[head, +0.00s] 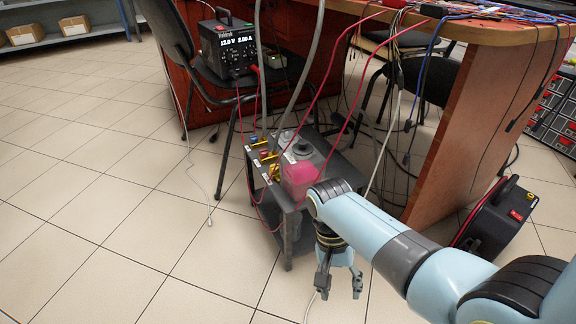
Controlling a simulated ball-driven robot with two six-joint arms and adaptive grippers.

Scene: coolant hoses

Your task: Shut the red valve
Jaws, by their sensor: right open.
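A small dark cart (320,151) stands in the middle of the view, in front of the desk. My left gripper is not in view.
A pink translucent container (301,180) sits on the cart's front, beside the valves. Grey hoses (299,75) rise from the cart, and red cables hang over it. A chair with a power supply (228,44) stands behind left. The tiled floor (120,220) at left is mostly clear.

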